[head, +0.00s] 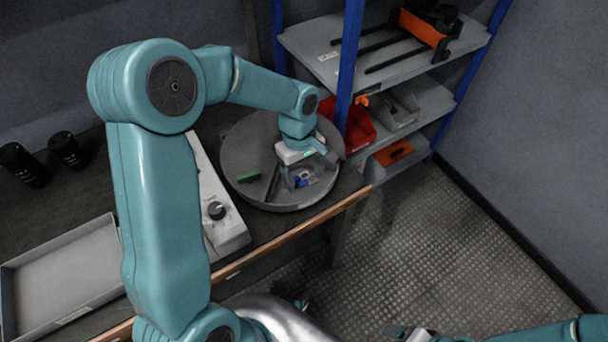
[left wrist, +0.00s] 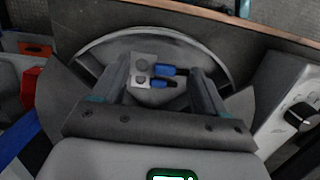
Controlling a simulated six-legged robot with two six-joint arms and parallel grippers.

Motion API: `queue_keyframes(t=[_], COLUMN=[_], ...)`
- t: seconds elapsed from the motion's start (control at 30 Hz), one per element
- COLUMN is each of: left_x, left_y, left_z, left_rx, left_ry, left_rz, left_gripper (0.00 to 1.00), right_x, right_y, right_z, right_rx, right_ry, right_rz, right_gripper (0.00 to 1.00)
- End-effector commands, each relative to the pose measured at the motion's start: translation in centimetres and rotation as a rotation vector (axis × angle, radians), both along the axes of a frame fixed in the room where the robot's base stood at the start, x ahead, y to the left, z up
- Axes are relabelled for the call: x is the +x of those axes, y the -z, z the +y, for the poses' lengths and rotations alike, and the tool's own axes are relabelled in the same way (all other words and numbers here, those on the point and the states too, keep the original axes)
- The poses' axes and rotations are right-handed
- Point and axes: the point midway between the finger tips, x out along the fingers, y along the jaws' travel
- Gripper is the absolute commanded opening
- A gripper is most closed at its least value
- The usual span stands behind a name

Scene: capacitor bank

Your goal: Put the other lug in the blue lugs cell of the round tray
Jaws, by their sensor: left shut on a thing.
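The round grey tray (head: 236,150) stands on the bench, with dividers inside. My left gripper (head: 298,180) reaches down into its near right part. In the left wrist view, two lugs with flat metal ends and blue sleeves show between the fingers of my left gripper (left wrist: 160,78): an upper lug (left wrist: 172,70) and a lower lug (left wrist: 143,81). The gripper is shut on a lug; which of the two, and whether it touches the tray floor, I cannot tell. My right gripper (head: 408,332) is at the bottom edge of the head view, far from the tray; its jaws are unclear.
A green piece (head: 248,176) lies in another part of the tray. A white device with a black knob (head: 216,210) stands left of it. A shelf with a red bin (head: 358,128) stands close behind right. An empty grey tray (head: 70,268) lies at left.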

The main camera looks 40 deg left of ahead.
Motion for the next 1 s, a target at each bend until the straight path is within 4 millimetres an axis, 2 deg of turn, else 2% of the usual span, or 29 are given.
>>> queue_keyframes(t=[0.07,0.8,0.83,0.9,1.0], left_x=[0.0,0.0,0.0,0.0,0.0], left_y=[0.6,1.8,1.8,1.8,1.8], left_z=[0.0,0.0,0.0,0.0,0.0], left_rx=[-0.001,0.000,0.000,0.000,0.000], left_ry=[0.000,0.000,0.000,0.000,0.000], left_rz=[0.000,0.000,0.000,0.000,0.000], left_gripper=[0.44,0.44,0.80,0.99,0.99], right_x=[0.0,0.0,0.0,0.0,0.0], right_y=[0.1,1.1,1.1,1.1,1.1], right_z=[0.0,0.0,0.0,0.0,0.0], right_rx=[0.000,0.000,0.000,0.000,0.000], right_ry=[0.000,0.000,0.000,0.000,0.000], right_rz=[0.000,0.000,0.000,0.000,0.000], right_gripper=[0.85,0.85,0.85,0.85,0.85])
